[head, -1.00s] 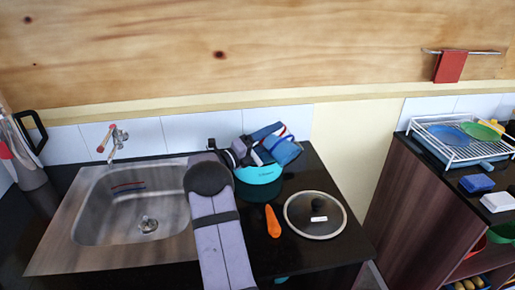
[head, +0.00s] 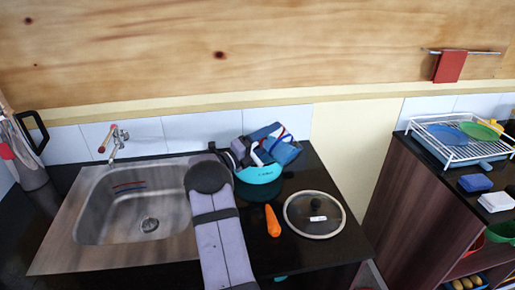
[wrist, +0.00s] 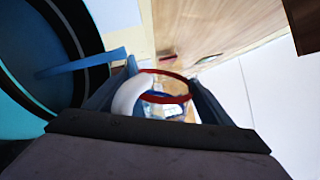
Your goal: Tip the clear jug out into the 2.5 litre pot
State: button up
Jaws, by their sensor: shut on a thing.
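The turquoise pot (head: 259,176) stands at the back of the black counter, right of the sink. In the wrist view its dark inside and turquoise rim (wrist: 12,95) fill the left side. My gripper (head: 285,152) is over the pot, its blue fingers (wrist: 205,102) shut on the clear jug. The jug shows a red rim (wrist: 172,73), a blue band and a white handle (wrist: 128,95) between the fingers, and looks tilted. In the head view my gripper mostly hides it. A blue strip (wrist: 85,62) crosses the pot's opening; I cannot tell what it is.
A glass lid (head: 314,226) and an orange carrot-shaped thing (head: 272,220) lie in front of the pot. The steel sink (head: 125,240) with a tap (head: 116,142) is at left. A jug-like container (head: 28,165) stands far left. A dish rack (head: 455,140) is at right.

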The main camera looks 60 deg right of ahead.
jog(key=shift+w+d+r+n+p, duration=0.15)
jog(key=shift+w+r+n+p, duration=0.05)
jog(key=shift+w+n+p, duration=0.4)
jog(key=shift+w+d+r+n+p, duration=0.1)
jog(key=shift+w+r+n+p, duration=0.05)
jog(key=shift+w+n+p, duration=0.4)
dwell(0.5)
jog(key=shift+w+d+r+n+t+h+p, duration=0.15)
jog(key=shift+n+t+p, duration=0.1)
jog(key=shift+n+p, duration=0.35)
jog(key=shift+w+a+r+n+t+h+p, duration=0.15)
jog(key=shift+n+t+p, duration=0.1)
jog(key=shift+n+p, duration=0.25)
dwell(0.4)
